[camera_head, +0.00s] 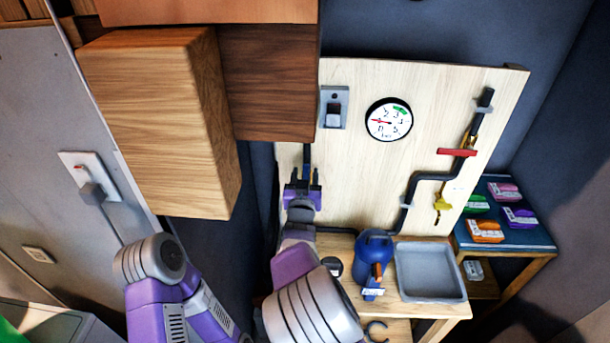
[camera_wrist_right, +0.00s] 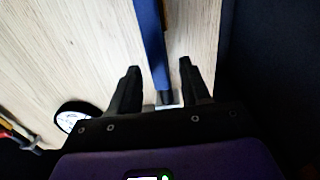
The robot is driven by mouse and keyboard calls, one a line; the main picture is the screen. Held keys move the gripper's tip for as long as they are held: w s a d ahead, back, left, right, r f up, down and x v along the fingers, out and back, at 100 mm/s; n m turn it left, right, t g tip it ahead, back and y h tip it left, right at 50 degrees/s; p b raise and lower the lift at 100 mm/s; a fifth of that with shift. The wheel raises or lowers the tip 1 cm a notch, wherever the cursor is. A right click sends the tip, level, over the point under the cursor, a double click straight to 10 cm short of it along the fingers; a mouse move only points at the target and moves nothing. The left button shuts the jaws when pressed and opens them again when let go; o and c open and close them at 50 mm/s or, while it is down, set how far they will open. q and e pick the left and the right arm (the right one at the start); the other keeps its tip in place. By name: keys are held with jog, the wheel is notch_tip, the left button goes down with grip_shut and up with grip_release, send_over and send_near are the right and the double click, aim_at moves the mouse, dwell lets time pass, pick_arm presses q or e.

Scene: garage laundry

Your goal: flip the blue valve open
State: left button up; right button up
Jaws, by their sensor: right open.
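The blue valve's long handle (camera_wrist_right: 150,40) shows in the right wrist view, running down against the wooden board between my fingers. My right gripper (camera_wrist_right: 159,68) is open, with one finger on each side of the handle and a visible gap to each. In the head view my right gripper (camera_head: 303,173) is at the left edge of the board, in front of a dark vertical pipe (camera_head: 307,154). I cannot make out the blue handle there. My left gripper is not in view; only a purple and grey link of mine shows at lower left.
The wooden board (camera_head: 350,190) also bears a round gauge (camera_head: 389,119), a grey switch (camera_head: 334,107), a red handle (camera_head: 457,152) and a yellow handle (camera_head: 442,202). Wooden cabinets (camera_head: 160,120) hang at upper left. A blue jug (camera_head: 373,258) and a grey tray (camera_head: 430,294) stand below the board.

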jog(key=s, duration=0.7)
jog(key=shift+a, duration=0.2)
